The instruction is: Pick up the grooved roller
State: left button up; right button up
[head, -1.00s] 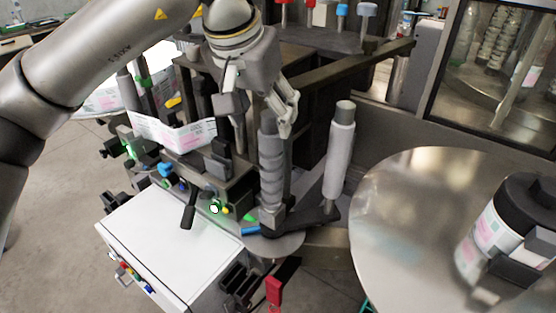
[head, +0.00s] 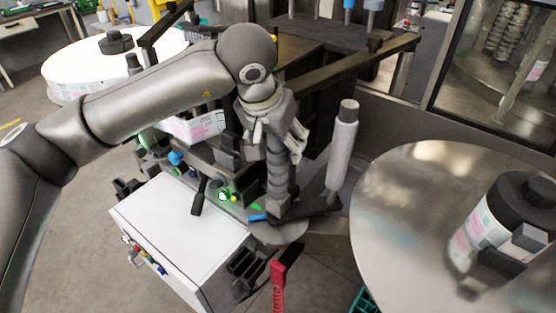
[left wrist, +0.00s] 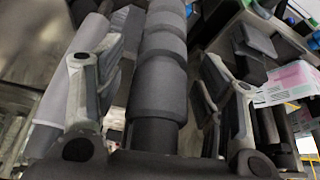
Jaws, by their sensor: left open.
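The grooved roller (head: 278,172) is a dark grey upright cylinder with ring grooves, standing on the labeller's dark bracket. My left gripper (head: 274,146) is at its upper part from above, with one finger on each side. The gripper hides the roller's top in the head view. In the left wrist view the roller (left wrist: 160,75) runs between the two open fingers, with visible gaps on both sides. My right gripper is not in view.
A smooth light-grey roller (head: 342,150) stands close on the right, on the same bracket. A dark beam (head: 335,68) passes behind. A label web (head: 195,128) and small knobs are at the left. A round metal table (head: 395,215) holds a labelled container (head: 480,235).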

pick_arm(q)
jog(key=shift+s, duration=0.1)
grip_shut()
jog(key=shift+r, duration=0.2)
